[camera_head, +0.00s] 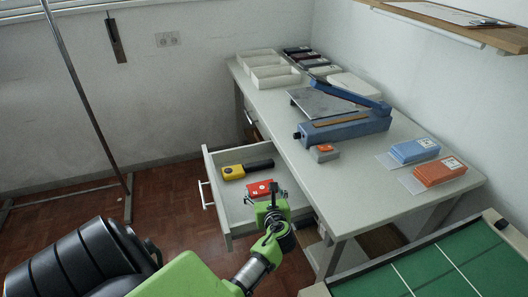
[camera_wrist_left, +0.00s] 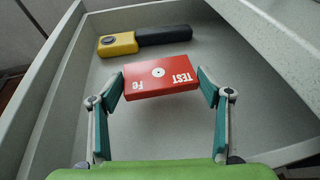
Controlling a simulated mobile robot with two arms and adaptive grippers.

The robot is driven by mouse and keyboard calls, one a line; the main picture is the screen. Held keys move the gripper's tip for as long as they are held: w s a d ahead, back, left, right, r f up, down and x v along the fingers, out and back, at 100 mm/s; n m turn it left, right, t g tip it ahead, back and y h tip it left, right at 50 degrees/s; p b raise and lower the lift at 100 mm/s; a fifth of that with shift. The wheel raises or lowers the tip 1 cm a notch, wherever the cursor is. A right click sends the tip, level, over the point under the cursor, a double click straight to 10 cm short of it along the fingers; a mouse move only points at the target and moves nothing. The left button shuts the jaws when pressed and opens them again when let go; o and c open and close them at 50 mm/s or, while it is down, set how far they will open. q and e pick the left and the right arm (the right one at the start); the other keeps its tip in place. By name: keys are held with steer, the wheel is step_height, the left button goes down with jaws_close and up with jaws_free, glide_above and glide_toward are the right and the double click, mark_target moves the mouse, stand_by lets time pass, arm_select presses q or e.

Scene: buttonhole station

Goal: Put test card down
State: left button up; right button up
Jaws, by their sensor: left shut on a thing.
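The test card is a small red block marked TEST and Fe (camera_wrist_left: 160,80), with a small light disc on its face. In the head view the test card (camera_head: 258,188) shows over the front part of the open drawer (camera_head: 229,219). My left gripper (camera_head: 268,197) reaches into the drawer. In the left wrist view its fingers (camera_wrist_left: 164,86) are shut on the two short ends of the card. The card is over the drawer's bare floor; whether it touches the floor I cannot tell. My right gripper is not in view.
A yellow and black handheld tool (camera_head: 247,169) lies behind the card in the drawer. The bench (camera_head: 347,187) above holds a blue sealing machine (camera_head: 345,128), orange and blue boxes (camera_head: 438,172), a small grey and orange block (camera_head: 325,153) and white bins (camera_head: 270,70). A green mat (camera_head: 450,262) is at lower right.

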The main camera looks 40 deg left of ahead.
arm_select(q)
steer(key=shift+s+d+f, duration=0.1)
steer(key=shift+s+f, duration=0.05)
steer(key=shift+f, duration=0.35)
steer(key=o, duration=1)
steer(key=shift+f, duration=0.1)
steer(key=shift+c, duration=0.2)
steer(key=shift+o, duration=1)
steer(key=shift+s+f, duration=0.1)
steer(key=shift+f, duration=0.05)
steer(key=shift+d, duration=0.1)
steer(key=shift+r, duration=0.4)
steer(key=r+v, duration=0.1)
steer(key=v, duration=1)
steer(key=shift+d+p, duration=0.2)
steer(key=shift+p, duration=0.2)
steer(key=shift+r, duration=0.1)
